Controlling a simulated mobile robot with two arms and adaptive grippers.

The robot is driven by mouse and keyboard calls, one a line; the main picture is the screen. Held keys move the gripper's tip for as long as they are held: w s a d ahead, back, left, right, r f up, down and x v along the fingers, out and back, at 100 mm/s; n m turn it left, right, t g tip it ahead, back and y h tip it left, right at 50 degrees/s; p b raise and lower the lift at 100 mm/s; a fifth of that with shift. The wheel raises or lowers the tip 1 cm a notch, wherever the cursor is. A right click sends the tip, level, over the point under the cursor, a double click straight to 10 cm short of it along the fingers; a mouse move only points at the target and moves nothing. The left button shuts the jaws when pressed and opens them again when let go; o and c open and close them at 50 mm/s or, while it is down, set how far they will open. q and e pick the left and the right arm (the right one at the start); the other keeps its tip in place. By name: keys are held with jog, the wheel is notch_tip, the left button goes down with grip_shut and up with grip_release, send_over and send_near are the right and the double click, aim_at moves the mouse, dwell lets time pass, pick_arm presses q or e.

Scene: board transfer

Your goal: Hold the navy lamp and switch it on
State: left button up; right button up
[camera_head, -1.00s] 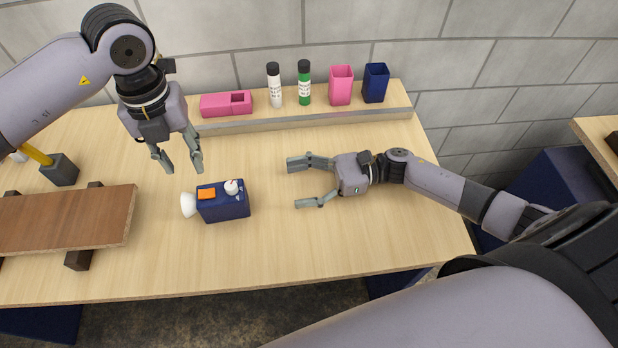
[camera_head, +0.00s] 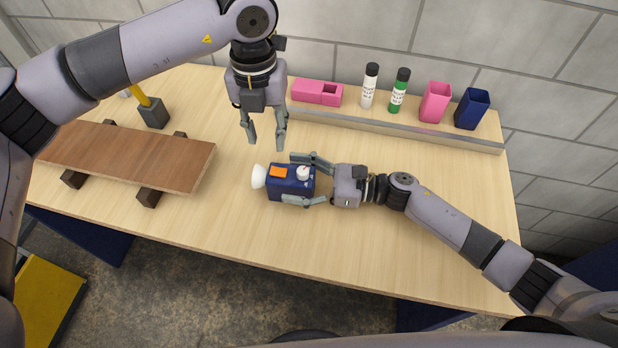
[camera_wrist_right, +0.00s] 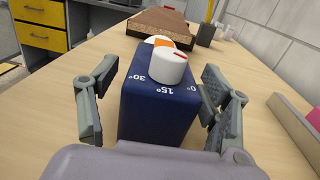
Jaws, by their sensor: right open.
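The navy lamp (camera_head: 291,190) is a box lying on the table with a white lens (camera_head: 259,176) at its left end. An orange switch (camera_head: 278,172) and a white knob (camera_head: 303,173) are on its top. In the right wrist view the lamp (camera_wrist_right: 150,117) shows angle marks beside the knob (camera_wrist_right: 168,66). My right gripper (camera_head: 290,178) is open, with one finger along each long side of the lamp. In the wrist view a gap shows at the left finger; contact at the right finger is unclear. My left gripper (camera_head: 267,143) is open and empty, above and behind the lamp.
A ledge (camera_head: 440,134) at the back holds a pink box (camera_head: 316,92), white (camera_head: 370,86) and green (camera_head: 399,92) bottles, and pink (camera_head: 435,102) and navy (camera_head: 472,109) cups. A brown board (camera_head: 125,155) rests on dark supports at left. The front table is clear.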

pick_arm(q)
jog(key=shift+c, duration=0.3)
pick_arm(e)
jog(key=c, duration=1.4)
pick_arm(q)
jog(key=shift+n+h, duration=0.3)
jog(key=shift+n, duration=0.3)
jog(key=shift+c, duration=1.3)
jog(key=n, duration=0.1)
jog(key=n+h, duration=0.1)
jog(key=n+g, duration=0.1)
jog(key=shift+s+a+r+n+h, duration=0.15)
jog(key=shift+a+r+n+h, duration=0.15)
jog(key=shift+n+h, duration=0.1)
jog(key=shift+c, duration=1.3)
jog(key=a+r+n+h, duration=0.1)
jog(key=n, duration=0.2)
jog(key=a+r+n+h, duration=0.1)
jog(key=a+n+h, duration=0.1)
jog(key=n, duration=0.2)
jog(key=w+a+n+h, duration=0.1)
jog(key=n, duration=0.2)
jog(key=shift+a+r+n+g, duration=0.3)
jog(key=shift+r+n+g, duration=0.1)
grip_shut()
jog(key=shift+w+a+r+n+h, duration=0.1)
jog(key=shift+a+r+n+h, duration=0.2)
jog(key=shift+a+n+h, duration=0.35)
jog(key=shift+d, duration=0.25)
